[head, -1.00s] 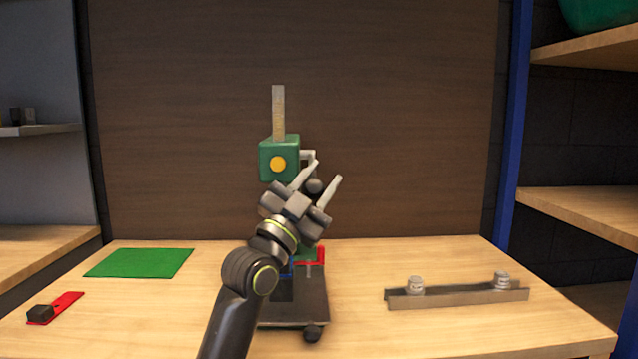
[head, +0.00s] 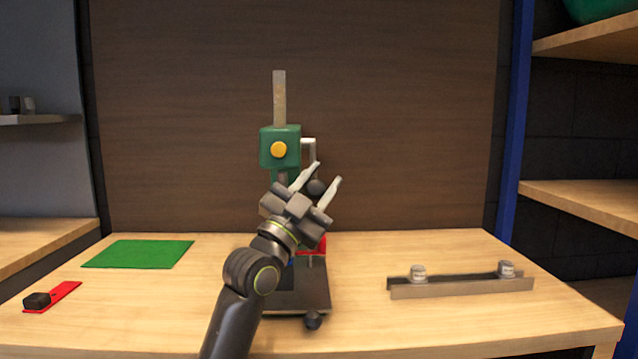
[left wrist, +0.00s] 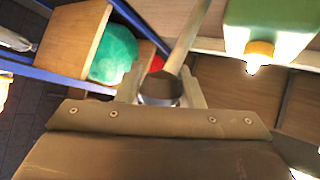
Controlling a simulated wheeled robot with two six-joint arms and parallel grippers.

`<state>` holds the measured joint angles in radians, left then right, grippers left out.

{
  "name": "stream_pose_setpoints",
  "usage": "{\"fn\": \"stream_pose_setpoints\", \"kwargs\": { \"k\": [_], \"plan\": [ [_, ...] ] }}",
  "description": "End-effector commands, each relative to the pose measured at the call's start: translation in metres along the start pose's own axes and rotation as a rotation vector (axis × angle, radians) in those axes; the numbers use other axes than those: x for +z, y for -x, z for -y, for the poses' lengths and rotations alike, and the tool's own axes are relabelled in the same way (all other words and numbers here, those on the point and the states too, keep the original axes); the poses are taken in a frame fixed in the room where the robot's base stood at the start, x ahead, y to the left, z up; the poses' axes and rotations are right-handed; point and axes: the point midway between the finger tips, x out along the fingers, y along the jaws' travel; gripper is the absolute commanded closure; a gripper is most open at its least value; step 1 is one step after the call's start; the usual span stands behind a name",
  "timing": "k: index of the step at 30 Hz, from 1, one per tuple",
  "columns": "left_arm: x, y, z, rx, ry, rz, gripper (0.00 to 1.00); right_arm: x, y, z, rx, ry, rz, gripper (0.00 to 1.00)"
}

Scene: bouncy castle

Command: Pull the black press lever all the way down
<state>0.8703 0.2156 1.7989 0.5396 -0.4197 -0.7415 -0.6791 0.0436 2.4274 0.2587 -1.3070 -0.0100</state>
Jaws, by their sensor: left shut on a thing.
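The press (head: 280,147) stands at the middle of the bench, with a green head, a round yellow button and a pale upright bar on top. Its lever has a pale arm (head: 309,148) coming off the right side of the head and running down to a black knob (head: 316,187). My left gripper (head: 320,180) is shut on this knob, with a finger on each side. The left wrist view shows the dark knob (left wrist: 160,88) between the fingers and the green head (left wrist: 268,25) at upper right. My arm hides part of the press column and base.
A green mat (head: 138,254) and a red strip with a black block (head: 37,300) lie on the left of the bench. A metal channel (head: 460,288) with two small silver pieces lies on the right. Shelves stand on both sides. The front right of the bench is clear.

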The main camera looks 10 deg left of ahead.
Motion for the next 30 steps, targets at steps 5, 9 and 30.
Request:
{"fn": "stream_pose_setpoints", "kwargs": {
  "k": [5,9,30],
  "plan": [
    [0.003,0.001,-0.003,0.006,0.007,0.008,1.00,0.000,-0.001,0.000,0.000,0.000,0.000,0.64],
    [0.003,0.001,-0.003,0.006,0.007,0.007,0.53,0.000,-0.001,0.000,0.000,0.000,0.000,0.64],
    [0.004,0.029,-0.002,0.004,0.002,0.008,0.45,0.001,0.000,0.000,-0.001,-0.001,0.006,0.64]
  ]
}}
